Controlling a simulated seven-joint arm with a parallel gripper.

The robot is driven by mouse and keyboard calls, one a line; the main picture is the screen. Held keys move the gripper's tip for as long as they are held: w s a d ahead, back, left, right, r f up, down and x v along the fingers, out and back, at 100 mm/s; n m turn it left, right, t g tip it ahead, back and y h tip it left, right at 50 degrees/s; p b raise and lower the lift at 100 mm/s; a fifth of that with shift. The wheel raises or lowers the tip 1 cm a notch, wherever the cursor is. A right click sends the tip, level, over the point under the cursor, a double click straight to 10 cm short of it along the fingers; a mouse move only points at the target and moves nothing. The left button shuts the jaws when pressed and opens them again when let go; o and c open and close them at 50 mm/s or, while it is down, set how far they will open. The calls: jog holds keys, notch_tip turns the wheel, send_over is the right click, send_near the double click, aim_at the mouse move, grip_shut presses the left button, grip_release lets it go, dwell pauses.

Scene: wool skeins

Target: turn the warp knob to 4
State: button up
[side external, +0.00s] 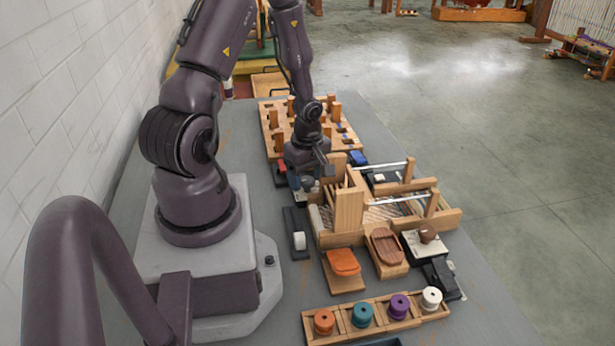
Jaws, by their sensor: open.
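My gripper (309,181) points down at the left rear of the small wooden loom (349,212). Its jaws are open, and small dark and pale parts sit right below or between them, too small to make out. A brown knob (427,232) on a white plate stands at the loom's front right, well apart from my gripper. I cannot tell which knob is the warp knob, and no numbers can be read. The arm hides part of the area behind the gripper.
A wooden peg rack (265,128) stands behind the gripper. A black strip with a white slider (299,241) lies left of the loom. Orange (342,262) and brown (385,246) pieces sit in front. A wooden tray (343,324) holds several coloured spools.

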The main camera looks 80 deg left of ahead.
jog(key=shift+f, duration=0.2)
jog(key=c, duration=0.9)
jog(key=shift+m, duration=0.3)
jog(key=m, duration=0.3)
jog(key=shift+m, duration=1.9)
